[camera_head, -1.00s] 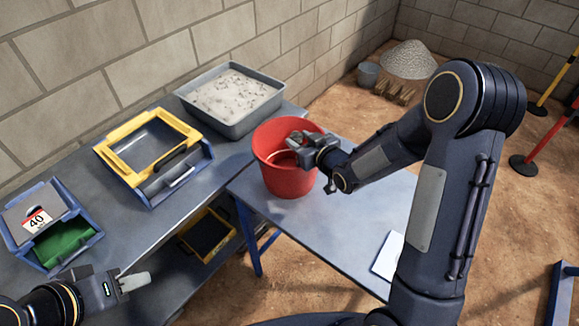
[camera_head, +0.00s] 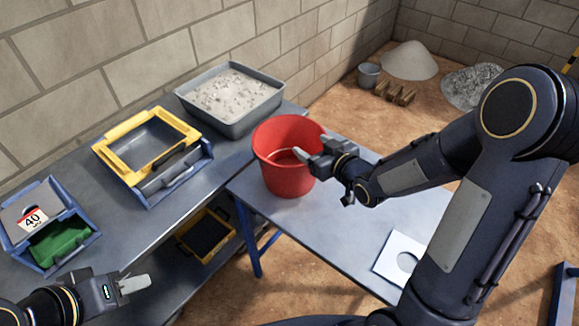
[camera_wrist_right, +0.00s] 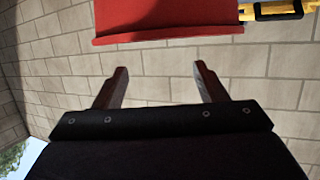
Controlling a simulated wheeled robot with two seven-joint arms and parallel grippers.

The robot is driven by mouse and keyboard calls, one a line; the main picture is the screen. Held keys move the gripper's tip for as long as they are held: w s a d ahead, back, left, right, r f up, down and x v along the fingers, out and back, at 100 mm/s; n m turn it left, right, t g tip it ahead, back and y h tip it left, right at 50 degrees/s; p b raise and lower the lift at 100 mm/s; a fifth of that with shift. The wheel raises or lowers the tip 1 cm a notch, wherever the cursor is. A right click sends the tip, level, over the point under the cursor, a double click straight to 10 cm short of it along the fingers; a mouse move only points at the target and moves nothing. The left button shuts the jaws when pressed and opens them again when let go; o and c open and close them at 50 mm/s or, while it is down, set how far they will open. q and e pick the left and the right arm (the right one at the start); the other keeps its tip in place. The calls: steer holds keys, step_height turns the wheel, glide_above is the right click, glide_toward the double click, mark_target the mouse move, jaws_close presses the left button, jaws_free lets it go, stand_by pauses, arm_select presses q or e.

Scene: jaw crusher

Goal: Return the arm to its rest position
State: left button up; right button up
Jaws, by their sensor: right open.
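My right gripper (camera_head: 312,149) is at the right rim of the red bucket (camera_head: 285,183), which stands upright on the grey table. In the right wrist view its two fingers (camera_wrist_right: 160,88) are spread with nothing between them. The bucket's red wall (camera_wrist_right: 165,18) shows beyond them at the top. Whether the fingertips touch the rim is hard to tell. My right arm reaches in from the lower right. My left gripper (camera_head: 134,285) is at the lower left, over the front edge of the long bench; its finger gap is not clear.
The bench (camera_head: 165,222) carries a grey tray of pale material (camera_head: 228,125), a yellow-framed box (camera_head: 112,165) and a blue bin labelled 40 (camera_head: 90,246). Piles (camera_head: 408,58) lie on the floor behind.

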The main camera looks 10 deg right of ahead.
steer(key=shift+v, duration=0.8)
steer(key=s+d+r+m+g+h, duration=0.3)
steer(key=s+d+r+m, duration=0.15)
steer(key=s, duration=0.35)
steer(key=s+a+g+y, duration=0.1)
steer(key=s+a+g, duration=0.1)
steer(key=s, duration=0.7)
steer(key=s+a+g+y, duration=0.1)
steer(key=s+a+g, duration=0.1)
steer(key=s, duration=0.7)
steer(key=shift+s+m+g, duration=0.2)
steer(key=shift+m+g, duration=0.25)
steer(key=shift+g, duration=0.15)
steer(key=shift+c, duration=0.3)
